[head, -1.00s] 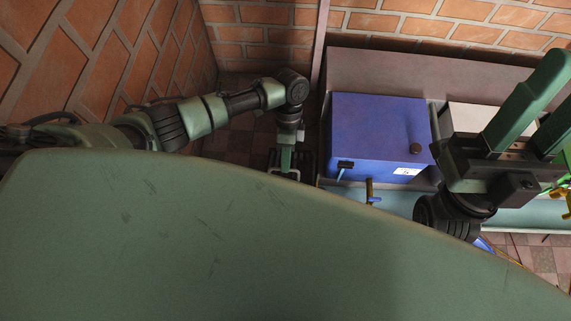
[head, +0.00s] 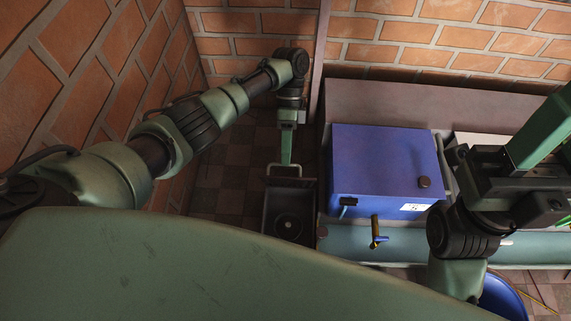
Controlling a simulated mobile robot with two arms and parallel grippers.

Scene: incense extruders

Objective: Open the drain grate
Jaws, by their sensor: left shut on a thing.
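My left gripper (head: 285,162) points down in the head view, left of the blue box. It is shut on the handle (head: 272,167) of the drain grate (head: 292,182), a thin bar in a U shape. The grate seems tilted up along the far edge of the dark square drain (head: 273,212). The drain's recess shows a round fitting at its bottom. My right gripper (head: 556,113) is at the right edge, its fingers pointing up and apart; the picture's edge cuts them off.
A blue box (head: 380,165) with a dark knob stands right of the drain. A brass tap with a blue lever (head: 377,238) is in front of it. Brick walls close off the back and left. Tiled floor (head: 230,175) is clear left of the drain. A blue tub (head: 505,298) is at the lower right.

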